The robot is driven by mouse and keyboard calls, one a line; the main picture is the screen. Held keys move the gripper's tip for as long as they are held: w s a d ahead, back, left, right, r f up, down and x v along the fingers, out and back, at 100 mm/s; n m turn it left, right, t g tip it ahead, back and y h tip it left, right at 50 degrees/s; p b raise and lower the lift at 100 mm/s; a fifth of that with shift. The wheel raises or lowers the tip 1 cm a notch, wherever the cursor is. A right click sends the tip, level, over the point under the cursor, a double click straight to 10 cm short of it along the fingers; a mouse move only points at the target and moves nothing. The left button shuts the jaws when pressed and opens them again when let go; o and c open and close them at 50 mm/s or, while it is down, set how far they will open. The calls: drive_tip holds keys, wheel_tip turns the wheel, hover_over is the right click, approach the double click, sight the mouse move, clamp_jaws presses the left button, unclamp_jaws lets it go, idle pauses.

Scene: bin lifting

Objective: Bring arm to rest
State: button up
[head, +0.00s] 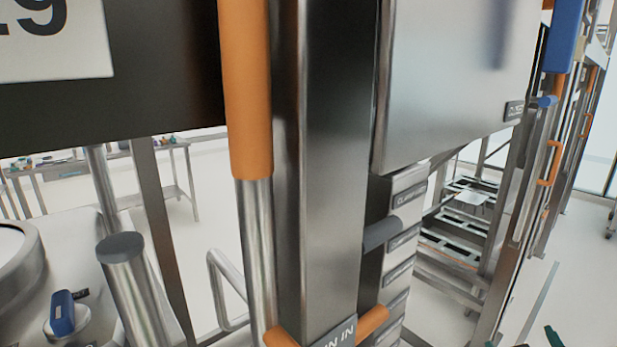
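My arm and gripper cannot be made out in the head view. Small dark green and black pieces are cut off at the bottom right edge, and I cannot tell what they belong to. A tall steel column (335,150) stands close in front, at the middle of the picture. An orange-sleeved steel pole (246,90) stands along its left side.
A steel cabinet (450,80) with labelled drawers below adjoins the column on the right. Steel racks (465,235) stand behind it. A steel vessel (70,270) fills the lower left. A table (150,155) stands far left.

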drive_tip(key=s+a+f+m+g+y, duration=0.1)
drive_tip(key=s+a+f+g+y, duration=0.15)
drive_tip(key=s+f, duration=0.4)
drive_tip(key=s+a+f+g+y, duration=0.25)
drive_tip(key=s+f, duration=0.25)
drive_tip(key=f, duration=0.3)
drive_tip(key=s+a+f+g+y, duration=0.1)
drive_tip(key=s+a+f+g, duration=0.1)
drive_tip(key=s, duration=0.6)
drive_tip(key=s+a+f+g+y, duration=0.1)
drive_tip(key=s+a+f+g, duration=0.2)
drive_tip(key=s+f, duration=0.3)
drive_tip(key=shift+s+a+m+g+y, duration=0.3)
drive_tip(key=shift+s+g, duration=0.3)
drive_tip(key=shift+s, duration=0.4)
